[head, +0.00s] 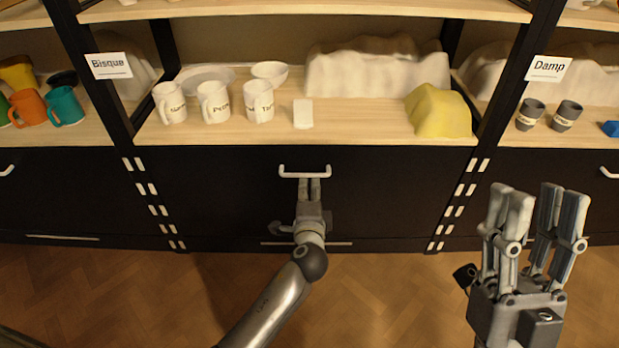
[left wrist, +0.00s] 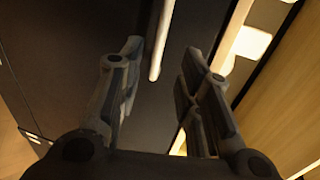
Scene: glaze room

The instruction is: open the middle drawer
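The middle drawer (head: 220,205) has a wide black front, flush with the unit and shut. Its white bar handle (head: 305,171) sits near the top edge at the centre; in the left wrist view the handle (left wrist: 159,45) lies between and just beyond my fingertips. My left gripper (head: 309,186) is at the handle from below and in front; its fingers stand apart with nothing clasped in the left wrist view (left wrist: 163,55). Whether a finger touches the handle I cannot tell. My right gripper (head: 537,195) is open and empty, raised in front of the right-hand drawer.
Above the drawer, a wooden shelf (head: 350,125) holds white mugs (head: 214,102), bowls, a small white block (head: 303,113) and yellow and pale draped lumps. Black drawers (head: 60,195) flank it on both sides. The wooden floor (head: 400,300) in front is clear.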

